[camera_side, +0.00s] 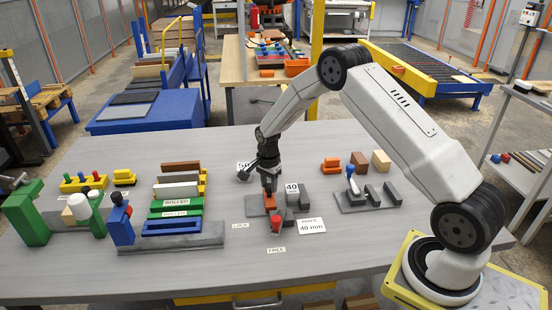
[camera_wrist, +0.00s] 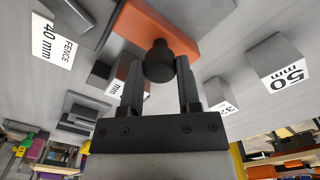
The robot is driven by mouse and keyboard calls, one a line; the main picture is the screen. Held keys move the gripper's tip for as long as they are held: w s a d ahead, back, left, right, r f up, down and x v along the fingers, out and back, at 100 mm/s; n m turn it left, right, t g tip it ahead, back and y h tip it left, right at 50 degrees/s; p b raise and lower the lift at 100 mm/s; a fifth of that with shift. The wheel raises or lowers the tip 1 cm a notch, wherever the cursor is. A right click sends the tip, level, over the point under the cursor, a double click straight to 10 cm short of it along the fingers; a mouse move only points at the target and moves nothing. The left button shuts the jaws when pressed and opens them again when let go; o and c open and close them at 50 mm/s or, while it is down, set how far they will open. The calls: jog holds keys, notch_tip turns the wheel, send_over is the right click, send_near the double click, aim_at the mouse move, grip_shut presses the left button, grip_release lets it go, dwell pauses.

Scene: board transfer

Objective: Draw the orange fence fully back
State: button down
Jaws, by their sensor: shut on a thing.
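The orange fence (camera_side: 270,203) stands among grey blocks in the middle of the table; only a small part shows below my gripper (camera_side: 268,188) in the side view. In the wrist view the fence (camera_wrist: 150,27) is a long orange bar with a round black knob (camera_wrist: 159,62) on it. My gripper (camera_wrist: 160,78) has its fingers on both sides of this knob and is shut on it. A red knob (camera_side: 276,225) stands just in front of the fence. Labels reading LOCK (camera_side: 240,226) and FREE (camera_side: 276,250) lie near it.
A FENCE 40 mm card (camera_side: 312,226) lies to the right. A grey fixture (camera_side: 368,197) is farther right. Green and blue fixtures (camera_side: 175,210) fill the left. The front table strip is clear.

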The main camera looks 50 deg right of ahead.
aim_at(267, 186)
jog(key=shift+w+a, duration=0.2)
jog(key=shift+w, duration=0.05)
jog(key=shift+c, duration=1.6)
grip_release()
jog(key=shift+s+r, duration=0.1)
jog(key=shift+r, duration=3.85)
